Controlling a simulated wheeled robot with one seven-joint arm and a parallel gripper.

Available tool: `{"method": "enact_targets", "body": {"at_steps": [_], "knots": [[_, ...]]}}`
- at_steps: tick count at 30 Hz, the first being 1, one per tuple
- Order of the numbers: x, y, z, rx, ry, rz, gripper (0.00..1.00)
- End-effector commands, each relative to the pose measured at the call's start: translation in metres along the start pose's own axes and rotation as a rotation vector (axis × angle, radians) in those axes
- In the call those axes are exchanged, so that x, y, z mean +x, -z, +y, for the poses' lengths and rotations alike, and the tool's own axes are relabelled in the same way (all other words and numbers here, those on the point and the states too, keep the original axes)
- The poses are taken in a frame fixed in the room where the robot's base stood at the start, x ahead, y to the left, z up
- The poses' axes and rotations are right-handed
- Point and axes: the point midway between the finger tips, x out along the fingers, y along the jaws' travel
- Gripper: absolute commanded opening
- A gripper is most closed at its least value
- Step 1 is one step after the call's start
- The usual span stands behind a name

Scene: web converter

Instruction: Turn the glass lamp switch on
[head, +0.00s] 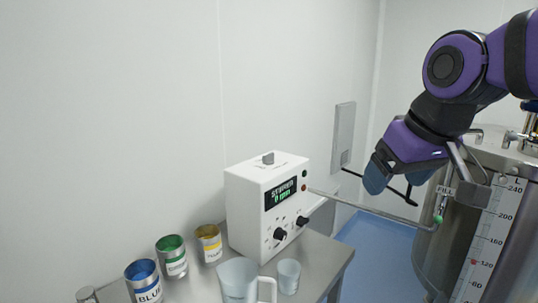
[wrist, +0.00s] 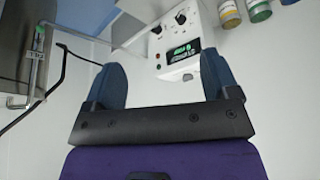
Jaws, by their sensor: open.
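No part in view is clearly marked as the glass lamp switch. A white control box (head: 245,205) stands on the steel table, with a green display (head: 281,193), two black knobs and small buttons on its front. A small grey block (head: 268,158) sits on its top. The box also shows upside down in the wrist view (wrist: 178,68). My gripper (head: 398,184) is to the right of the box, in the air, near the steel tank. In the wrist view its blue fingers (wrist: 163,78) are spread, with nothing held between them.
A steel tank (head: 455,235) with a level scale stands at right. A thin metal rod (head: 370,208) runs between box and tank, below my gripper. Blue, green and yellow cans (head: 172,258) and clear cups (head: 238,280) stand on the table (head: 335,262). A grey panel (head: 344,130) is on the wall.

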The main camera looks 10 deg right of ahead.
Motion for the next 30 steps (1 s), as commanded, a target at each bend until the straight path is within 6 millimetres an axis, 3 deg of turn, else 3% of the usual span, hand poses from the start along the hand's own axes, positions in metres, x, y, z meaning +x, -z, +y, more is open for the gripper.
{"method": "enact_targets", "body": {"at_steps": [1, 8, 14, 21, 30], "knots": [[0.001, 0.021, -0.001, -0.020, 0.010, -0.010, 0.81], [0.009, 0.108, -0.005, -0.123, 0.056, -0.029, 0.81], [0.031, 0.182, -0.010, -0.214, 0.095, -0.042, 0.81], [0.076, 0.264, -0.017, -0.322, 0.145, -0.053, 0.81], [0.151, 0.348, -0.028, -0.451, 0.203, -0.057, 0.81]]}}
